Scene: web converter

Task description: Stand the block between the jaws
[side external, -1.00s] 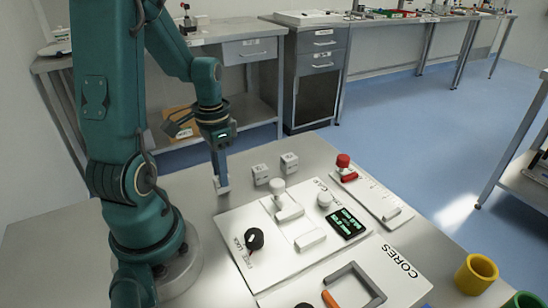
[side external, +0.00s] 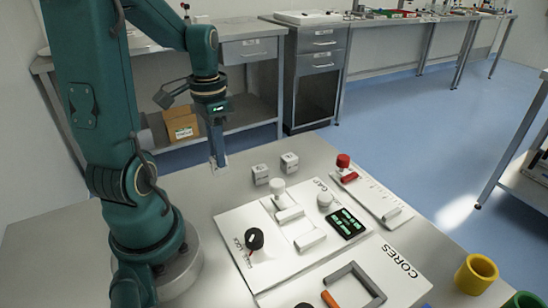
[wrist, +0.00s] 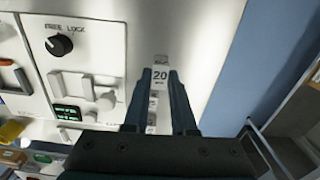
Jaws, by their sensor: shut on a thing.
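My gripper (side external: 218,165) is shut on a white block marked "20" (wrist: 159,77), which sits between its fingertips in the wrist view. In the side view the block is mostly hidden by the fingers and is held above the bare bench, left of the white panel. The two white jaws, a rear one (side external: 289,214) and a front one (side external: 310,240), stand on the panel (side external: 240,220) with a gap between them. They also show at the left of the wrist view, rear jaw (wrist: 87,87) and front jaw (wrist: 56,83).
Two white cubes (side external: 260,174) (side external: 289,161) stand on the bench right of my gripper. The panel carries a black knob (side external: 254,239), white knobs and a green-lit display (side external: 345,223). A red-knobbed strip (side external: 343,161) lies behind; a grey U-shaped handle (side external: 358,281) and yellow cup (side external: 476,273) are in front.

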